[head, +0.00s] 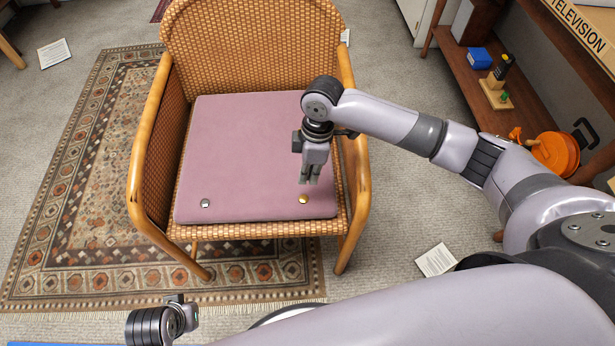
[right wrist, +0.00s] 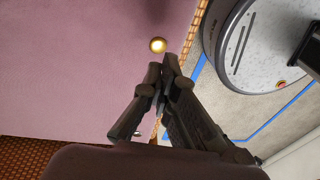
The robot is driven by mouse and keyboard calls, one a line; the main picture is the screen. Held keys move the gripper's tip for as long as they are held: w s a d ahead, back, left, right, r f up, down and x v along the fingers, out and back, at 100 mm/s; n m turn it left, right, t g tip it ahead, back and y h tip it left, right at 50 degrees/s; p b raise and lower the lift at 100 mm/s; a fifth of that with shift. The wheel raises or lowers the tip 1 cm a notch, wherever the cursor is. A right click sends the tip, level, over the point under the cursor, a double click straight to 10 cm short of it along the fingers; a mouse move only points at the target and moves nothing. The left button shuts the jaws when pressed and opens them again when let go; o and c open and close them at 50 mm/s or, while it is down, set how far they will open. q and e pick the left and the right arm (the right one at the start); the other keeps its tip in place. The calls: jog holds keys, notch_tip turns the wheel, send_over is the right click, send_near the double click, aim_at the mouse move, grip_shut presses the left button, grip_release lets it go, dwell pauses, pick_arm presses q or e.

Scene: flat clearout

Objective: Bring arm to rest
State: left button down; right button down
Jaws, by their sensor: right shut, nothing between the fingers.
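My right arm reaches in from the right in the head view. Its gripper (head: 309,180) points down over the pink seat cushion (head: 240,150) of a wicker armchair (head: 250,40). The right gripper is shut and empty; its closed fingertips also show in the right wrist view (right wrist: 162,68). A small round gold object (head: 303,199) lies on the cushion just in front of the fingertips, apart from them in the right wrist view (right wrist: 158,45). A small grey object (head: 205,203) lies at the cushion's front left.
A patterned rug (head: 80,200) lies under the chair. At the right, a wooden shelf (head: 470,85) holds a blue box (head: 479,58) and an orange round object (head: 556,152). White papers (head: 436,260) lie on the grey carpet. The chair's wooden armrests (head: 150,130) rise beside the cushion.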

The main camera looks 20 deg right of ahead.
dwell(0.4)
